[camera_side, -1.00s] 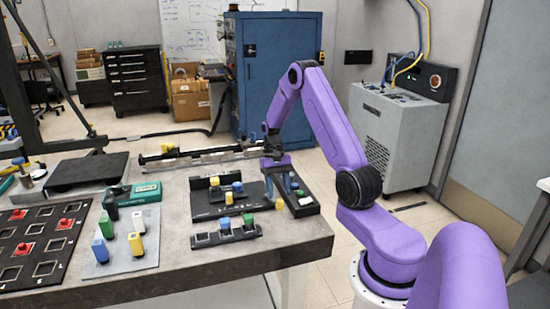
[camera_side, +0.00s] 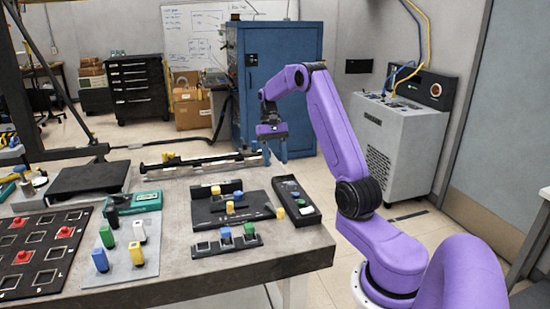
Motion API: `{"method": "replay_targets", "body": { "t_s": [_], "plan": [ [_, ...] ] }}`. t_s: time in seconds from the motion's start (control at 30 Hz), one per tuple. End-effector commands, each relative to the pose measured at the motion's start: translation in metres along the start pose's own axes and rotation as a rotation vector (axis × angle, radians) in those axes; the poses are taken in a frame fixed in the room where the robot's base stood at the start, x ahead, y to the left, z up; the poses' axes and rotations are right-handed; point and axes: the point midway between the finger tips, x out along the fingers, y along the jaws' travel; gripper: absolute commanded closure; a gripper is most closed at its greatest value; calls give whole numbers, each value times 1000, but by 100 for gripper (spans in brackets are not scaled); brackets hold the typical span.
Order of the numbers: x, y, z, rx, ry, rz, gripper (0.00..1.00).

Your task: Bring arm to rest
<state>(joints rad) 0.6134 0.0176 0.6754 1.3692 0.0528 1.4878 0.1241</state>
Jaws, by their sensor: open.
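My purple arm reaches over from the right, and my gripper (camera_side: 274,156) hangs above the far right edge of the table (camera_side: 190,272). Its two blue fingers point down, are spread apart and hold nothing. Below and in front of it, a narrow black tray (camera_side: 302,211) lies on the table with a few small green and white pieces in it. The gripper is clear of the tray and the table.
A black stepped fixture (camera_side: 214,209) and a small black rack (camera_side: 225,247) hold coloured pieces. A grey plate (camera_side: 122,264) bears several coloured blocks. A black grid board (camera_side: 36,252) with red pieces lies at left. A blue cabinet (camera_side: 278,85) stands behind.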

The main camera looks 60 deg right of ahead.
Motion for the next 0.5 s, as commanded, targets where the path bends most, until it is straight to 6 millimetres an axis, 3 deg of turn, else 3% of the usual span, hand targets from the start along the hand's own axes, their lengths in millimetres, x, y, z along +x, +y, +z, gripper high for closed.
{"method": "replay_targets", "body": {
  "t_s": [0.5],
  "plan": [
    [0,-4,2,-10,3,4,51]
  ]
}}
